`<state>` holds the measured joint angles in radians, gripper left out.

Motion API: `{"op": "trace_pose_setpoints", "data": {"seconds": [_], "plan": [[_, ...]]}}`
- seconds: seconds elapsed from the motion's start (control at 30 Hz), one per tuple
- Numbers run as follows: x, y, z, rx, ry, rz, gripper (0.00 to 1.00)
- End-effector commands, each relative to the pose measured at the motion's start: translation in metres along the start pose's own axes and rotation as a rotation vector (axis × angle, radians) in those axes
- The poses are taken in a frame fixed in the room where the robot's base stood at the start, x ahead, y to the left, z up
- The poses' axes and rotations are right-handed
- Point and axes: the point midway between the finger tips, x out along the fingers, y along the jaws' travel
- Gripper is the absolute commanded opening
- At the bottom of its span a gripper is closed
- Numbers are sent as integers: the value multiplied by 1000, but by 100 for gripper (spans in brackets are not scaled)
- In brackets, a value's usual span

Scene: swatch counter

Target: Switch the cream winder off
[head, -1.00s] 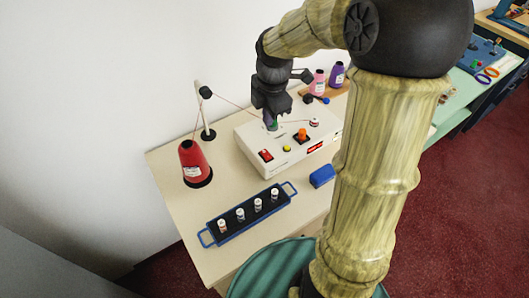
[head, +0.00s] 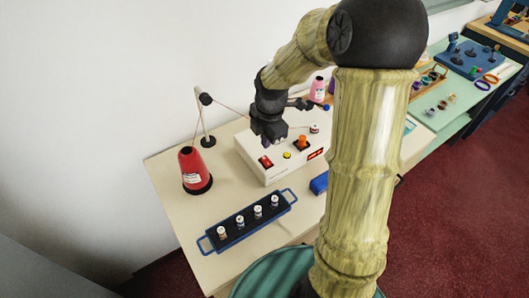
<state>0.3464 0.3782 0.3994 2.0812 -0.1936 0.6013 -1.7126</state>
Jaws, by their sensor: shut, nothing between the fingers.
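The cream winder (head: 282,174) is a box on the counter, with a red rocker switch (head: 265,162) at its front left. A yellow button (head: 287,155), an orange knob (head: 302,142) and a lit red display (head: 315,154) are to the right of the switch. Which way the switch is tilted is too small to tell. My gripper (head: 269,143) is shut and empty, pointing down over the left part of the winder, just behind the switch in the picture. Its fingertips are dark and small; whether they touch anything cannot be told.
A red thread cone (head: 193,172) and a thread post (head: 206,120) stand left of the winder. A blue tray (head: 233,236) with several small spools lies in front. A blue block (head: 319,184) is at right, partly behind my arm. A pink cone (head: 318,90) stands behind.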

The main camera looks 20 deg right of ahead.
Motion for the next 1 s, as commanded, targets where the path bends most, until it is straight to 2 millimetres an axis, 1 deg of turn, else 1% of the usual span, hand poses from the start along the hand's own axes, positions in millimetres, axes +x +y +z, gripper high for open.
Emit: {"op": "trace_pose_setpoints", "data": {"seconds": [0.03,0.2,0.3,0.4,0.53,0.87,1.0], "plan": [[11,-1,-1,-2,3,-4,0],[40,-1,-1,-2,3,-5,0],[54,0,-1,-1,2,-3,0],[62,0,0,0,1,-2,0],[66,0,0,0,0,0,0],[66,0,0,0,0,-4,0],[67,1,-1,-1,3,-31,0]]}}
